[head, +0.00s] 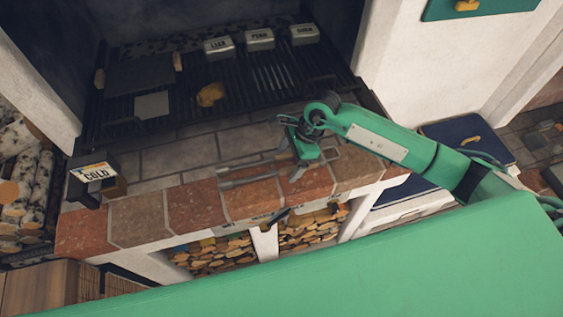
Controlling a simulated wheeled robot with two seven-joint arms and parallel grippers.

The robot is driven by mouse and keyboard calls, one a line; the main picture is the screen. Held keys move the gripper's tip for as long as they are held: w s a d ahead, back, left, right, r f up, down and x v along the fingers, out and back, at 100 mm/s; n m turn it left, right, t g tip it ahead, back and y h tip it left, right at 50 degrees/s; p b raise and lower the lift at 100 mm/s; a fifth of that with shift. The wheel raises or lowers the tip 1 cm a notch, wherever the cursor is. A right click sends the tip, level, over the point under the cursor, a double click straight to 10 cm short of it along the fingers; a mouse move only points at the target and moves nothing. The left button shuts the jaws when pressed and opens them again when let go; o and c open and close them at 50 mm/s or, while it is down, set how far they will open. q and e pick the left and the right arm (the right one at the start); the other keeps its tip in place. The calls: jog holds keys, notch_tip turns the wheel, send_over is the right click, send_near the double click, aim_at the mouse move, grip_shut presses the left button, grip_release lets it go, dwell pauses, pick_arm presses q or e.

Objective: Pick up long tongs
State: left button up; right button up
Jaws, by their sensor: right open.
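Long grey metal tongs (245,180) lie flat along the front brick ledge of the grill, their arms pointing left. Their right part runs in under my right gripper (290,148), so I cannot see that end clearly. My right gripper is green and dark, comes in from the right, and is open just above the tongs' right part. I cannot tell whether its fingers touch them. My left gripper is not in view.
A grill grate (185,110) with a yellow food piece (210,94) lies behind the ledge. Several labelled tins (260,38) stand at the back. A dark box marked COLD (95,176) stands on the left. Log cubbies (213,256) are below.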

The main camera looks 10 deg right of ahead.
aim_at(290, 161)
jog(key=c, duration=1.3)
jog(key=shift+o, duration=0.2)
jog(key=shift+r, duration=0.15)
jog(key=shift+r, duration=0.25)
notch_tip(290, 161, up, 19)
jog(key=b, duration=0.6)
jog(key=shift+r, duration=0.15)
